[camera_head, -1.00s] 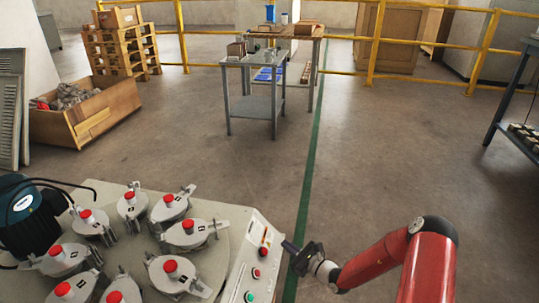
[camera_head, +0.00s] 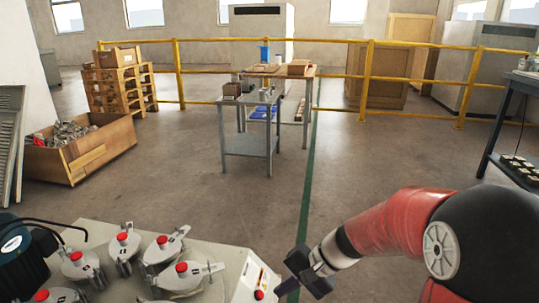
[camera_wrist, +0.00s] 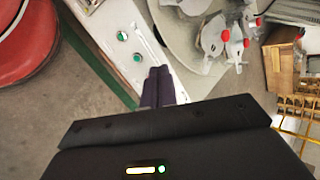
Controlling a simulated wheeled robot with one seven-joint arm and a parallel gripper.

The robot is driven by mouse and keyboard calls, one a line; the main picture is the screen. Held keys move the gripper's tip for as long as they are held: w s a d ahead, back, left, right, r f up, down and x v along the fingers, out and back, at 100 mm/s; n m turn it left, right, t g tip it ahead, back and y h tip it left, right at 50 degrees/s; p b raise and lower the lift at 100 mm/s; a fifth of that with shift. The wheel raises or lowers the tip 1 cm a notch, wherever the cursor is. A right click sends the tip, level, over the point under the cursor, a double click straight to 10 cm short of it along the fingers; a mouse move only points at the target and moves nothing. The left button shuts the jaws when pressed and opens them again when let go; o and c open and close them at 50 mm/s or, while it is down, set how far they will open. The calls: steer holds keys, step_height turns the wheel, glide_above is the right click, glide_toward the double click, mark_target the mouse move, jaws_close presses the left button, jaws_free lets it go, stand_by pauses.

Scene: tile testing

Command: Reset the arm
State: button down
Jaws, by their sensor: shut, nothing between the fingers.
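My red arm (camera_head: 395,225) reaches in from the lower right of the head view. My gripper (camera_head: 284,287) is dark, shut and empty, and its fingers point down and left beside the control panel (camera_head: 247,283) of the testing machine. In the wrist view the two dark fingers (camera_wrist: 158,87) lie together with nothing between them. They overlap the panel's edge in the picture, near two green buttons (camera_wrist: 122,36). I cannot tell whether they touch the panel.
The machine carries several lidded pots with red knobs (camera_head: 163,241). A grey table (camera_head: 248,144) stands ahead, before a yellow railing (camera_head: 205,102). A wooden crate (camera_head: 100,147) is at the left and a dark table (camera_head: 505,110) at the right. The floor between is clear.

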steer(key=s+d+r+n+t+h, duration=0.5)
steer(key=s+d+r+h, duration=0.3)
steer(key=s+d+r, duration=0.3)
steer(key=shift+s+d+r, duration=0.4)
steer(key=shift+s+r, duration=0.25)
steer(key=shift+s, duration=1.5)
